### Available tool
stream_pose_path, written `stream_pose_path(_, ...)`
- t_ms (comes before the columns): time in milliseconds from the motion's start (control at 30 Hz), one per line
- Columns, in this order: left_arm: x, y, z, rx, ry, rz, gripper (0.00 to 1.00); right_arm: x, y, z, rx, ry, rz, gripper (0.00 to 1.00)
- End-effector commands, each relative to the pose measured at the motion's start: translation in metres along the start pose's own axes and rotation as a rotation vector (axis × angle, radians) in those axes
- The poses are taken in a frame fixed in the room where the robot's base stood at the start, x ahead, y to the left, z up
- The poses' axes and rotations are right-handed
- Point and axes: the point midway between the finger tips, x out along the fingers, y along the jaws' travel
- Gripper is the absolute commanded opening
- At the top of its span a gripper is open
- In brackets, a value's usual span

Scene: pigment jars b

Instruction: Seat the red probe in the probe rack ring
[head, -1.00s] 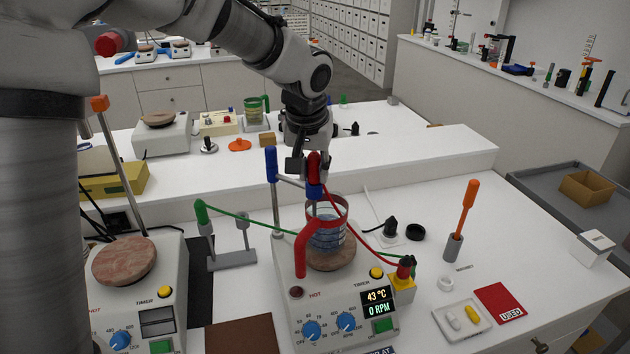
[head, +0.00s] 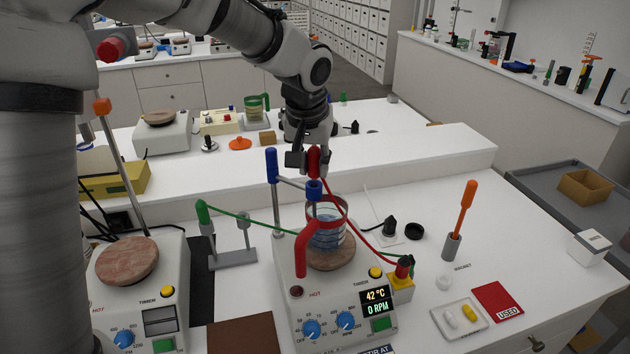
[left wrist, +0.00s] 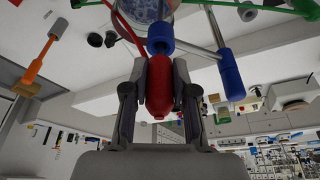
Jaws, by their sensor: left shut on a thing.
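My left gripper (head: 312,160) is shut on the red probe (head: 314,161), whose handle is upright. The handle shows between both fingers in the left wrist view (left wrist: 160,88). It is just above the blue clamp ring (head: 314,190) on the stand with the blue-topped post (head: 272,166). Its thin shaft appears to run down through that ring toward the red-handled beaker (head: 328,232). The probe rack (head: 232,259) is a grey base to the left with two short uprights. The green probe (head: 201,211) is at the left one; the right ring (head: 243,219) looks empty.
The beaker is on a hotplate (head: 335,310) reading 42 °C. A red cable (head: 352,222) runs from the probe to a yellow box (head: 400,289). A green cable (head: 245,217) crosses between rack and beaker. An orange-handled tool (head: 467,208) stands at right.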

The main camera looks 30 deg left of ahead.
Motion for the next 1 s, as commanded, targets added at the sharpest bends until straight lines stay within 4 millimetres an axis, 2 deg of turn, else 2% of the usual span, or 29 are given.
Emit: stream_pose_path(1000,-0.072,0.0,-0.022,0.0,0.001,0.0,0.0,-0.067,-0.001,0.0,0.0,0.0,0.0,0.56)
